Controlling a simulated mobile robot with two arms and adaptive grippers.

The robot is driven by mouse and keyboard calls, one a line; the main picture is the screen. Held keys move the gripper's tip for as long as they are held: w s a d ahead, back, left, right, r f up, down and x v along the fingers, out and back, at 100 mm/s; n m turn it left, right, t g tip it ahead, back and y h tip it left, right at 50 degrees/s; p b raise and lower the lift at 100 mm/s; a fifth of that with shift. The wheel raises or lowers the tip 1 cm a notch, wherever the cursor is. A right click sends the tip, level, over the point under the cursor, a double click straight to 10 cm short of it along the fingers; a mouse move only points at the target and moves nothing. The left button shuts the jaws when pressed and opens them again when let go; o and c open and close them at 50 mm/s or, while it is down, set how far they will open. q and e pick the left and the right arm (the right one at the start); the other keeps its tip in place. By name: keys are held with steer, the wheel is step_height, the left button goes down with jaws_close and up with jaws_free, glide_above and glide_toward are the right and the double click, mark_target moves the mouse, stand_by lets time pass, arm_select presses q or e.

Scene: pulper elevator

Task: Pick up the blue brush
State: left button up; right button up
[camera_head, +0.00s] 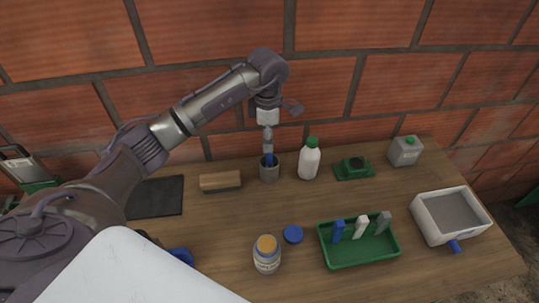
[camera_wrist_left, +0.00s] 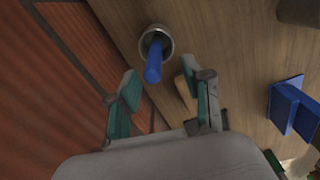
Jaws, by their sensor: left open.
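The blue brush (camera_head: 269,158) stands in a grey metal cup (camera_head: 269,175) at the back of the wooden table, close to the brick wall. My left gripper (camera_head: 267,137) points down just above the cup, and its fingers partly cover the brush in the head view. In the left wrist view the blue handle (camera_wrist_left: 153,66) rises from the round cup (camera_wrist_left: 158,32). The left gripper's fingers (camera_wrist_left: 167,90) are spread apart and empty, with the handle's end just ahead of the gap. My right gripper is not in view.
A wooden block (camera_head: 220,181) lies left of the cup and a white bottle with green cap (camera_head: 309,162) stands close right. A green tray (camera_head: 360,254), a jar (camera_head: 267,257), a blue lid (camera_head: 293,234) and a white box (camera_head: 425,214) stand nearer the front.

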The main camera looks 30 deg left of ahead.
mark_target(269, 165)
arm_select(q)
steer(key=f+p, duration=0.1)
steer(key=f, duration=0.1)
steer(key=f+p, duration=0.2)
steer(key=f, duration=0.1)
steer(key=shift+w+f, duration=0.3)
steer(key=shift+w, duration=0.05)
steer(key=shift+f, duration=0.4)
jaws_close()
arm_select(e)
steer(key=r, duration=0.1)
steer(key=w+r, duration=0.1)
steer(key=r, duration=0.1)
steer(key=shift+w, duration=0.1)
